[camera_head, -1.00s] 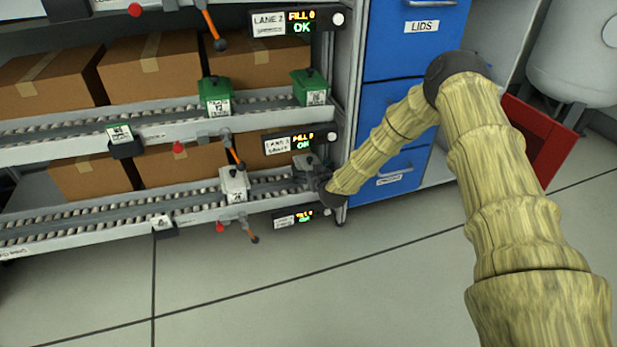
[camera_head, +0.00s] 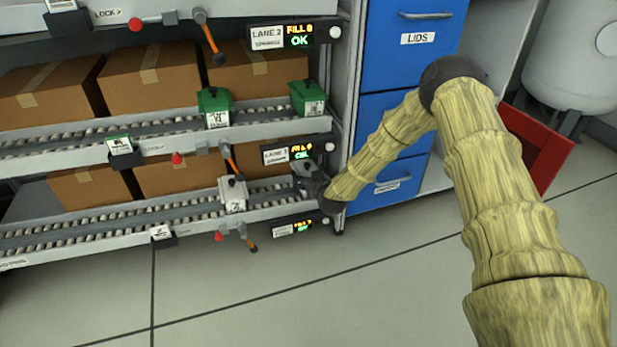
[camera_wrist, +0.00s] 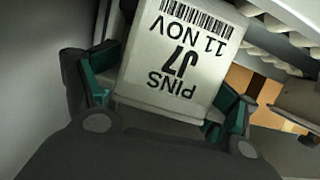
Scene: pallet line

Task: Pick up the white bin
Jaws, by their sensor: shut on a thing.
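A white bin (camera_wrist: 182,60) fills the wrist view between my fingers. Its label, upside down in that view, reads PINS, J7, 11 NOV. My gripper (camera_wrist: 168,95) is shut on it, with a green-padded finger on each side. In the head view my gripper (camera_head: 311,180) is at the right end of the lower roller lane (camera_head: 130,220), and it mostly hides the held bin. Whether the bin touches the rollers cannot be told. Another white bin (camera_head: 233,194) stands on the same lane, to the left of my gripper.
Two green bins (camera_head: 214,106) (camera_head: 308,99) stand on the lane above. Cardboard boxes (camera_head: 150,75) sit behind the lanes. An orange-tipped lever (camera_head: 251,243) sticks out below the lower lane. Blue drawers (camera_head: 400,125) stand to the right. The floor (camera_head: 300,295) in front is clear.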

